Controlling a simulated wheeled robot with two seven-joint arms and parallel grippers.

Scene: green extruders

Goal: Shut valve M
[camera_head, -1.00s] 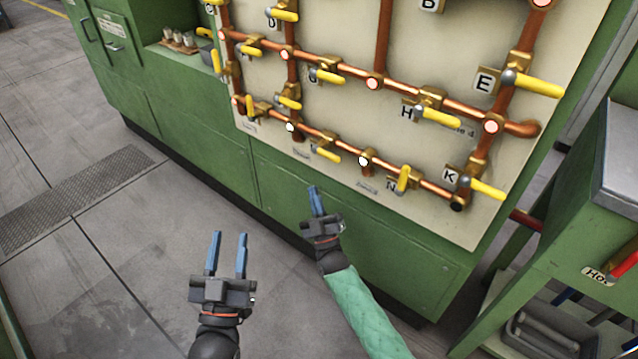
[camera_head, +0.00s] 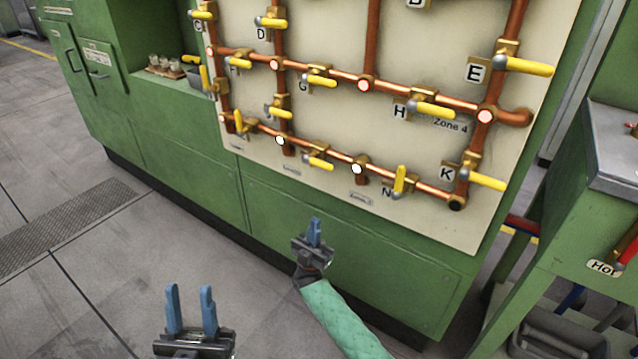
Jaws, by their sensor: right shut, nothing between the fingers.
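On the board's lowest copper pipe, a valve with a yellow handle (camera_head: 318,162) sits just left of the valve labelled N (camera_head: 400,180). Its own letter is not readable, so I cannot confirm it is M. Its handle lies roughly along the pipe, while N's handle stands across it. Another valve with an upright yellow handle (camera_head: 239,121) is at the pipe's left end. My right gripper (camera_head: 314,232) is shut and empty, below the board in the picture and apart from the valves. My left gripper (camera_head: 190,308) is open and empty at the bottom, farther from the board.
Valves H (camera_head: 432,108), G (camera_head: 318,82) and K (camera_head: 484,181) crowd the board (camera_head: 430,222) around the lower pipes. A green bench (camera_head: 575,200) stands at the right. The grey floor (camera_head: 90,280) is clear at the left.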

